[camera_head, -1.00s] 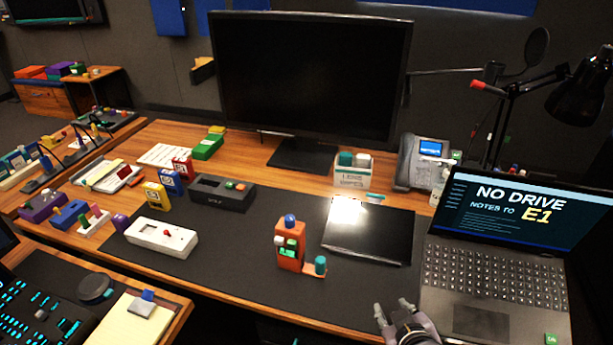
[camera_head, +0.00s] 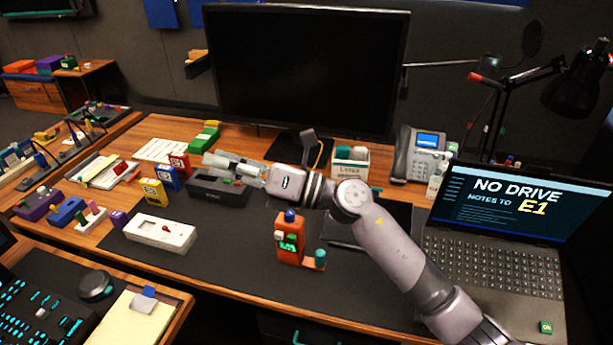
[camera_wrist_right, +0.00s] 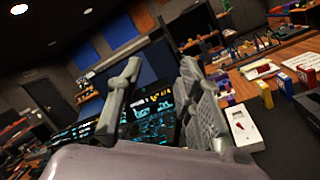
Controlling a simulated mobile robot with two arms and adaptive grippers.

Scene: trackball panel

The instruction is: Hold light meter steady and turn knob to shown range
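A white box (camera_head: 160,232) with a red knob (camera_head: 165,228) lies on the dark desk mat, left of centre; it also shows in the wrist view (camera_wrist_right: 241,122). An upright orange device (camera_head: 288,250) with a blue dome, a lit green patch and a teal knob (camera_head: 320,256) at its side stands near the mat's front. No label shows which of these is the light meter. My right gripper (camera_head: 212,162) is open and empty, above or in front of a dark grey box; its fingers are apart in the wrist view (camera_wrist_right: 162,95). My left gripper is not in view.
The dark grey box (camera_head: 215,194) and yellow, blue and red blocks stand behind the white box. My right arm crosses over a black tablet (camera_head: 345,232). The mat (camera_head: 235,255) is clear between white box and orange device.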

